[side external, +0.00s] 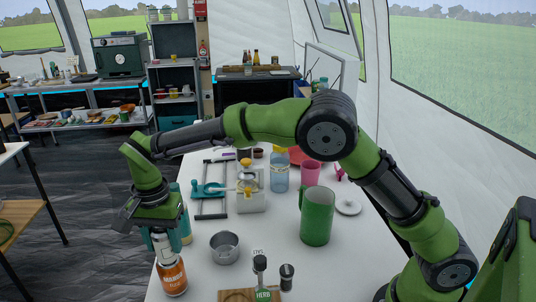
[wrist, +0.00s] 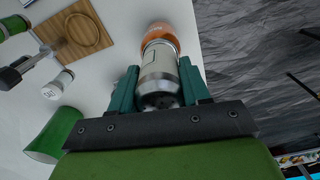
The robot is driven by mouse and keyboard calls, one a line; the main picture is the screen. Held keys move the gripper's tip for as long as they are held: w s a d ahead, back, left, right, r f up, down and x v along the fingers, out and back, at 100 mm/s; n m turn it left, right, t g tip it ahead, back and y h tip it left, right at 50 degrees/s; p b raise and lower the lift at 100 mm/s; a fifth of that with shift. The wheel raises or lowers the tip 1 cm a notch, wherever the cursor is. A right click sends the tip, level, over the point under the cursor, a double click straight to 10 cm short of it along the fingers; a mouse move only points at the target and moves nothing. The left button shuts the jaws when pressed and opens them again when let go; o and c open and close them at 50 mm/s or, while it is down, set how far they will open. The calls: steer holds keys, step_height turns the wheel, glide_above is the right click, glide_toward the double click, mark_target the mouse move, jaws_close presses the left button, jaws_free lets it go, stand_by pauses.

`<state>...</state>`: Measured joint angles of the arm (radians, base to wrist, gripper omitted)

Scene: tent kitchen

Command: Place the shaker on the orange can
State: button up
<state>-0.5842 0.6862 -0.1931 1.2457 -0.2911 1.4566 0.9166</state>
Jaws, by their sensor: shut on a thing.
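My gripper (side external: 163,236) points down at the front left of the white table, with its teal fingers closed on the sides of a shaker. The shaker (side external: 164,251) is a pale, silvery cylinder, upright, and partly hidden by the fingers. In the wrist view the shaker (wrist: 160,68) shows a dark top with holes between the fingers. The orange can (side external: 172,279) stands upright on the table right below the shaker. Its orange side (wrist: 160,34) shows beyond the shaker in the wrist view. The shaker's base looks at the can's top; I cannot tell whether they touch.
A metal bowl (side external: 224,247) stands right of the can. A wooden board (side external: 236,295), a small dark-topped jar (side external: 286,277) and a green mug (side external: 317,217) are further right. A teal bottle (side external: 184,222) stands close behind my gripper. The table's left edge is near.

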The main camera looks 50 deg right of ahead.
steer(key=shift+f, duration=0.1)
steer(key=o, duration=1.1)
step_height(320, 180, up, 12)
steer(key=s+d+r+n+t+y, duration=0.1)
steer(key=s+d+r+n, duration=0.2)
steer(key=d, duration=0.4)
steer(key=s+d+r+t+y, duration=0.1)
steer(key=s+d+r+t, duration=0.15)
steer(key=s+d, duration=0.3)
steer(key=s+d+f+n+t, duration=0.2)
steer(key=s+d, duration=0.1)
steer(key=s, duration=0.4)
steer(key=s+d+f+n+t, duration=0.1)
steer(key=s+d+f, duration=0.2)
steer(key=s, duration=0.4)
steer(key=shift+d+f+n+t, duration=0.35)
steer(key=shift+d+n, duration=0.05)
steer(key=shift+d, duration=0.3)
